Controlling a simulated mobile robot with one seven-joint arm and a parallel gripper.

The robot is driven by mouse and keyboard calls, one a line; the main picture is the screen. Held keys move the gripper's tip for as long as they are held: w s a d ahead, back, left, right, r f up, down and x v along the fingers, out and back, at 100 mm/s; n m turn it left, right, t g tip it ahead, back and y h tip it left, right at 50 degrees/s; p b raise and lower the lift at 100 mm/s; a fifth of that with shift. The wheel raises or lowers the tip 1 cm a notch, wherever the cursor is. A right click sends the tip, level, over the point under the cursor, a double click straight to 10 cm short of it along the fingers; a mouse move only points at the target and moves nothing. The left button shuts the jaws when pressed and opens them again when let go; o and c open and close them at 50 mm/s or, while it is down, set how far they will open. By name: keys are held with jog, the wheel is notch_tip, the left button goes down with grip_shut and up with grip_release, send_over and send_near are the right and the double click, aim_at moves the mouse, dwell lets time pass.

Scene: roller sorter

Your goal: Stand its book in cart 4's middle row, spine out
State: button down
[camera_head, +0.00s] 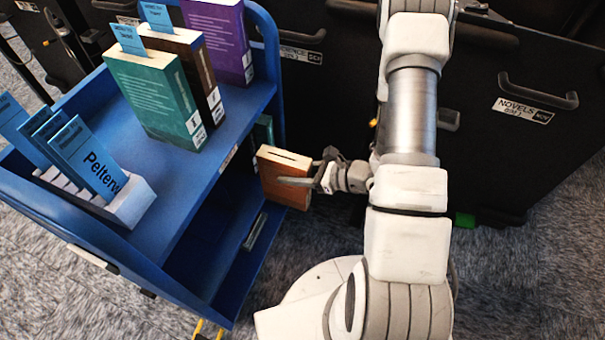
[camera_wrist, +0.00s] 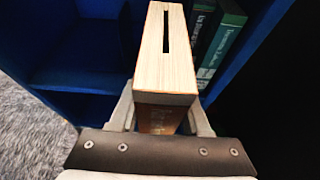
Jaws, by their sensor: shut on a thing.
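An orange-brown book (camera_head: 281,178) is held in my gripper (camera_head: 310,182) at the open right side of the blue cart (camera_head: 221,150), level with its middle row. In the wrist view, my gripper (camera_wrist: 160,118) is shut on the book (camera_wrist: 166,65), one finger on each side. The book's pale page edge with a dark slot faces the wrist camera, and its far end points into the cart's shelf (camera_wrist: 85,80). Whether the book touches the shelf cannot be told. The cart's number is not readable.
Dark green books (camera_wrist: 219,45) stand on that shelf, just right of the held book; shelf room to the left is bare. The top shelf holds a teal book (camera_head: 155,95), a brown book, a purple book and a white card holder (camera_head: 130,203). Black bins (camera_head: 520,110) stand behind.

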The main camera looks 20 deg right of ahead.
aim_at(300, 162)
jog(key=w+a, duration=0.8)
jog(key=a, duration=0.3)
jog(key=shift+w, duration=0.25)
dwell(0.3)
jog(key=shift+f+b, duration=0.4)
jog(key=shift+f, duration=0.3)
dwell(0.3)
jog(key=shift+c, duration=1.4)
grip_release()
jog(key=shift+d, duration=0.1)
jog(key=p+v, duration=0.4)
jog(key=v, duration=1.3)
jog(key=shift+s+r+p, duration=0.15)
jog(key=shift+r+p, duration=0.1)
jog(key=shift+p, duration=0.05)
